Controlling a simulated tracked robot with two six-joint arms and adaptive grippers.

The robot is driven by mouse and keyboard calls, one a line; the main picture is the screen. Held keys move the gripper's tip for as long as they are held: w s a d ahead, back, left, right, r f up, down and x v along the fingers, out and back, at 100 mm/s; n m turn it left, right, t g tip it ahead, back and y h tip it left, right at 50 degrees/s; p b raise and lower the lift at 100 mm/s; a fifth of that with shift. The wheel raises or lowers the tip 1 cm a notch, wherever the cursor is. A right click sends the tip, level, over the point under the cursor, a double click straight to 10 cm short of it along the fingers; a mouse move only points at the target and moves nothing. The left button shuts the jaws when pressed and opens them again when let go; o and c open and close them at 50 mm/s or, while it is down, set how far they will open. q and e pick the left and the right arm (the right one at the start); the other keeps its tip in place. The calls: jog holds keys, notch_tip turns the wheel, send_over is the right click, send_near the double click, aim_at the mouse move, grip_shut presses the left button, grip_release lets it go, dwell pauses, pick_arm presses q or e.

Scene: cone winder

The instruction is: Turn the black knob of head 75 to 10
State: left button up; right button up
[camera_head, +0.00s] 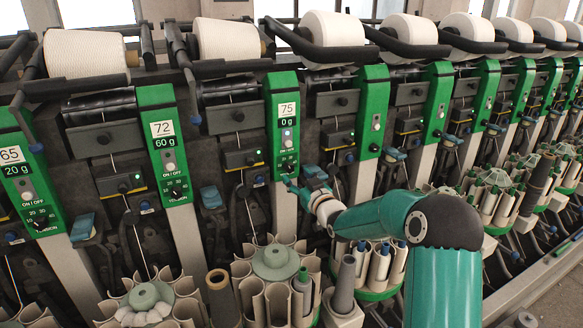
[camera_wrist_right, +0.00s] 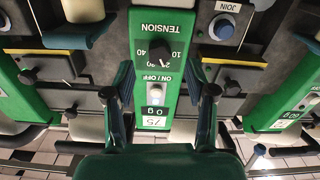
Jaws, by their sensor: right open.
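Head 75 is the green panel (camera_head: 284,115) left of centre in the head view, with a white 75 label and a display reading 0 g. Its black knob (camera_wrist_right: 162,50) shows in the wrist view, where the panel (camera_wrist_right: 145,20) appears upside down, with TENSION and scale numbers around the knob. The 10 mark is right of the knob there. My right gripper (camera_head: 300,181) is open at the lower part of this panel. In the wrist view its fingers (camera_wrist_right: 160,76) stand apart, just short of the knob and on either side of it, apparently without touching. My left gripper is not in view.
Neighbouring green panels, head 72 (camera_head: 163,140) and head 65 (camera_head: 19,165), stand to the left, and more run off right. White yarn cones (camera_head: 333,39) sit above. Round bobbin holders (camera_head: 275,262) stand below. A blue JOIN button (camera_wrist_right: 222,27) is beside the panel.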

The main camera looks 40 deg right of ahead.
aim_at(291, 171)
jog(key=shift+p+x, duration=0.45)
jog(key=shift+x, duration=1.8)
grip_shut()
jog(key=shift+f+n+b, duration=0.2)
jog(key=shift+n+b, duration=0.1)
jog(key=shift+b, duration=0.55)
jog(key=n+b, duration=0.6)
jog(key=b, duration=0.5)
jog(key=shift+f+n+b, duration=0.1)
jog(key=shift+n+b, duration=1.4)
jog(key=shift+n, duration=0.2)
